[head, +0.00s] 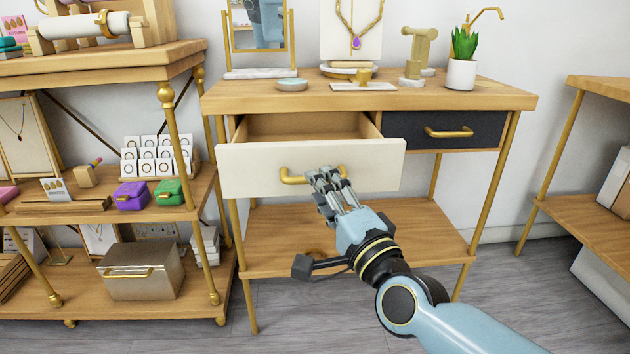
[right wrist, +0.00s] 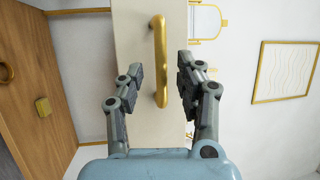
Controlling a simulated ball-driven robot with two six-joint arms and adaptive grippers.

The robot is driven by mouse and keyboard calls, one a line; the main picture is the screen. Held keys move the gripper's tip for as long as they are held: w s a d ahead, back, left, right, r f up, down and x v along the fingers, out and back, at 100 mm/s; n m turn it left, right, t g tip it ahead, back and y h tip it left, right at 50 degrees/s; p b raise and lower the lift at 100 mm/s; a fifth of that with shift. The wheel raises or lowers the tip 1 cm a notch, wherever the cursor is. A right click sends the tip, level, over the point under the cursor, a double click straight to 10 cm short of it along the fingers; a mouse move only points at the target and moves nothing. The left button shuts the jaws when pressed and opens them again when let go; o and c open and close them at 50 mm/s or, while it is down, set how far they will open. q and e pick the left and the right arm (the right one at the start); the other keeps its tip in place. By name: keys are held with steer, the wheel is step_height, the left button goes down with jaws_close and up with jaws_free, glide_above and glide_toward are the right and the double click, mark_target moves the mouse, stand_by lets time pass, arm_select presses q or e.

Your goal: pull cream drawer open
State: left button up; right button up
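The cream drawer (head: 247,165) is pulled out of the wooden table, and its empty-looking inside shows behind the front. Its gold bar handle (head: 291,178) is partly hidden by my right gripper (head: 326,174) in the head view. In the right wrist view the gold handle (right wrist: 159,60) stands between the two spread fingers of my right gripper (right wrist: 160,78), with a gap on both sides. The cream front (right wrist: 133,45) lies behind it. My right gripper is open. My left gripper is not in view.
A dark drawer (head: 400,128) with a gold handle is shut to the right. The tabletop (head: 500,95) bears a potted plant (head: 461,73), a small dish (head: 291,85) and jewellery stands. A display shelf (head: 190,205) stands close on the left. The lower shelf (head: 270,225) looks mostly clear.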

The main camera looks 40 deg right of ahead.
steer(key=v, duration=0.8)
steer(key=shift+s, duration=0.35)
steer(key=s+f+n+g+y+p, duration=0.1)
steer(key=s+f+n+g+p, duration=0.3)
steer(key=f, duration=1)
steer(key=s+f+n+g+y+p, duration=0.15)
steer(key=s+f+n+g, duration=0.35)
steer(key=f, duration=0.9)
steer(key=s+f+n+g, duration=0.3)
steer(key=s+f, duration=0.1)
steer(key=s, duration=0.6)
steer(key=s+d+f+n+g+p, duration=0.1)
steer(key=s+f+n+g, duration=0.2)
steer(key=s, duration=0.6)
steer(key=s+f+n+g, duration=0.4)
steer(key=s+f, duration=0.3)
steer(key=s, duration=0.3)
steer(key=shift+s+d+p, duration=0.25)
steer(key=shift+s+p, duration=0.05)
